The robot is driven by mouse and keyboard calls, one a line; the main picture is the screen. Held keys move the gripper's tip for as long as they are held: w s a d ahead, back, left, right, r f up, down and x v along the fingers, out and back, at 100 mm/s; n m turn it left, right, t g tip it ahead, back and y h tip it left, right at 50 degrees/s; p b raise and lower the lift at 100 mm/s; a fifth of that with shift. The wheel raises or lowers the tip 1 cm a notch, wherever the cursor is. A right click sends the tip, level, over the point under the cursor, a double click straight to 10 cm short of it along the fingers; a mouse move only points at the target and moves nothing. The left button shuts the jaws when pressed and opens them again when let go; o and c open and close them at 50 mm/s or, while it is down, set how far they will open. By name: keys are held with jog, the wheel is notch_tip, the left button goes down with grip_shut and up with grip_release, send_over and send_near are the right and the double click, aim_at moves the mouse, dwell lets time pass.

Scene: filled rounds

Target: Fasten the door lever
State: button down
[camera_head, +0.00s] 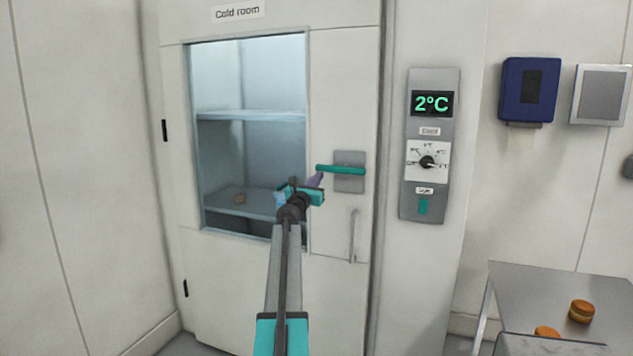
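The door lever (338,170) is a teal horizontal bar. It reaches left from a grey square plate (350,184) on the right side of the white cold room door (345,100). The door looks flush with its frame. My gripper (298,189) is in front of the door, just left of and slightly below the lever's free end. Its light blue finger and its purple finger stand apart, with nothing visible between them. The purple finger appears close to the lever's tip; I cannot tell whether they touch.
A vertical grey handle (353,236) is below the lever. The door window (250,90) shows shelves inside. A control panel (410,208) reading 2°C is on the wall to the right. A metal table (530,285) with round filled pastries (581,310) stands at lower right.

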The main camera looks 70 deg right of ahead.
jog(key=a+f+b, duration=0.4)
jog(key=a+f, duration=0.2)
jog(key=a, duration=0.3)
jog(key=shift+w+a+f, duration=0.25)
jog(key=shift+w+a, duration=0.1)
dwell(0.6)
dwell(0.5)
